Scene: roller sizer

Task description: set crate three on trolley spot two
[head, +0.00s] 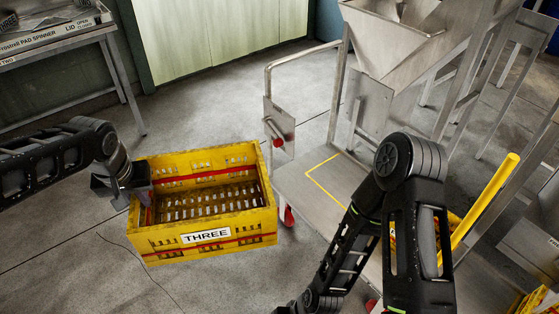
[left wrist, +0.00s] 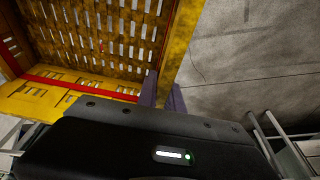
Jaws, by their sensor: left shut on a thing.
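Crate three (head: 208,236) is a yellow slatted crate with red bands and a "THREE" label, empty and upright left of the trolley. My left gripper (head: 122,184) is shut on its left wall. In the left wrist view the fingers (left wrist: 163,92) straddle the crate's yellow wall (left wrist: 183,45). Whether the crate touches the floor is unclear. The trolley (head: 300,183) has a flat metal deck with a yellow outlined spot (head: 322,170); no spot number is readable. My right arm crosses in front of the deck and hides part of it; its gripper is not visible.
A metal hopper machine (head: 392,50) stands behind the trolley. A trolley post with a red knob (head: 278,142) rises near the crate. A yellow pole (head: 485,205) and yellow crate parts (head: 541,302) show at right. A metal table (head: 55,42) stands back left. Floor left of the crate is clear.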

